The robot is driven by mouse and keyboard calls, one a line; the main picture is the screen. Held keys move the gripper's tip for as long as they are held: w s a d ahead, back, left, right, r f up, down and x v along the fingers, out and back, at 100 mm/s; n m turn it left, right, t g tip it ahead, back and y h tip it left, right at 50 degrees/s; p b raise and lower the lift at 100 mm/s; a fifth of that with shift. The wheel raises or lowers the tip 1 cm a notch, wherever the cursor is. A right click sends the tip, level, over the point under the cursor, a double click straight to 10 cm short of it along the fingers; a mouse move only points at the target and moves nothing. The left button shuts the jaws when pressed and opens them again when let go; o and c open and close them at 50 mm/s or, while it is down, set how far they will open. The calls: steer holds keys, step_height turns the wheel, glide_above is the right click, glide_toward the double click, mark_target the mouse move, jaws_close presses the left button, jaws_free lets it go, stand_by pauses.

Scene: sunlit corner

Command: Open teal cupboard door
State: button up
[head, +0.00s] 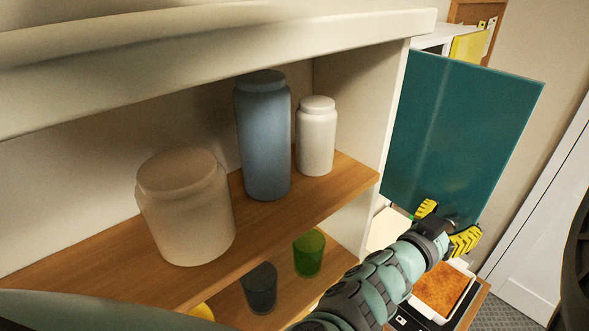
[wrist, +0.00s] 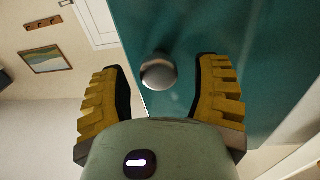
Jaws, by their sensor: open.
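The teal cupboard door (head: 460,130) stands swung out at the right side of the cupboard in the head view, leaving the shelves exposed. It also fills the upper right of the wrist view (wrist: 230,30). Its round metal knob (wrist: 158,72) shows between the two fingers in the wrist view. My gripper (head: 447,226) has yellow ribbed fingers and is at the door's lower edge in the head view. In the wrist view my gripper (wrist: 160,80) is open, with a gap between each finger and the knob.
The cupboard's wooden shelf (head: 325,190) holds a cream jar (head: 186,210), a blue jar (head: 263,140) and a white jar (head: 316,138). Below stand a green glass (head: 309,253) and a dark glass (head: 260,288). A tray of orange-brown food (head: 440,292) lies below my gripper.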

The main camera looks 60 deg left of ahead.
mark_target(475, 173)
steer(key=shift+a+r, duration=0.1)
steer(key=shift+r, duration=4.3)
steer(key=shift+s+r, duration=0.1)
steer(key=shift+r, duration=0.25)
steer(key=shift+s, duration=0.1)
